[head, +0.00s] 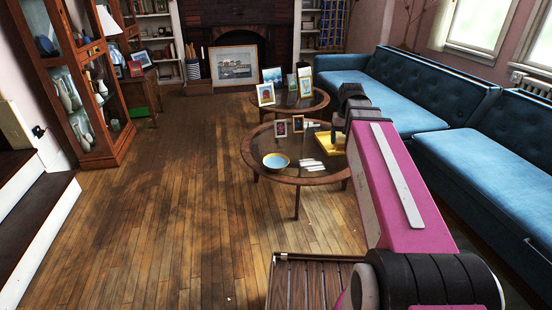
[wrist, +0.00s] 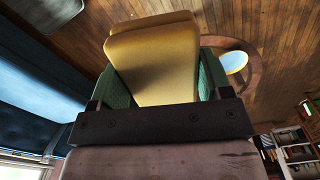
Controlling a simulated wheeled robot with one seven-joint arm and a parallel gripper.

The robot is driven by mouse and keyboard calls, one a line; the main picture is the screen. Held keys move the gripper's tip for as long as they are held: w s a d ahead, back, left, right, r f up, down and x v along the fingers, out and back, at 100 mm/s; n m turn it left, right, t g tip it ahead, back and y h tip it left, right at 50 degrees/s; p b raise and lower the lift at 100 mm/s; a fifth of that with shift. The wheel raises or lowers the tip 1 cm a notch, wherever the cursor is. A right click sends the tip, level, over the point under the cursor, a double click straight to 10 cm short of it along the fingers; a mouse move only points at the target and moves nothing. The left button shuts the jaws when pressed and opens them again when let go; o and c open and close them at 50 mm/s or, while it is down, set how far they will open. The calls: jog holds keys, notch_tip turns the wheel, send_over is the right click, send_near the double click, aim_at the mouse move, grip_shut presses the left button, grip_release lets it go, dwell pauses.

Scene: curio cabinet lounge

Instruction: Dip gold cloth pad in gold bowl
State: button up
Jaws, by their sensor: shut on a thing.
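The gold cloth pad (wrist: 152,66) fills the middle of the wrist view, between the green fingers of my gripper (wrist: 160,75), which is shut on it. In the head view the pad (head: 329,144) shows over the right part of the near round table (head: 300,180), just left of my arm. The gold bowl (head: 276,161), gold-rimmed and pale blue inside, sits upright at the table's left front. The bowl (wrist: 234,62) also shows at the right in the wrist view, apart from the pad. My arm hides the table's right edge.
Several white pieces (head: 312,165) lie between bowl and pad. Small picture frames (head: 281,129) stand behind them. A second round table (head: 308,104) with frames is farther back. Blue sofas (head: 400,100) line the right, a glass cabinet (head: 85,90) the left. The wooden floor (head: 180,200) is clear.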

aim_at(344, 138)
jog(key=shift+r, duration=1.85)
jog(key=shift+r, duration=2.5)
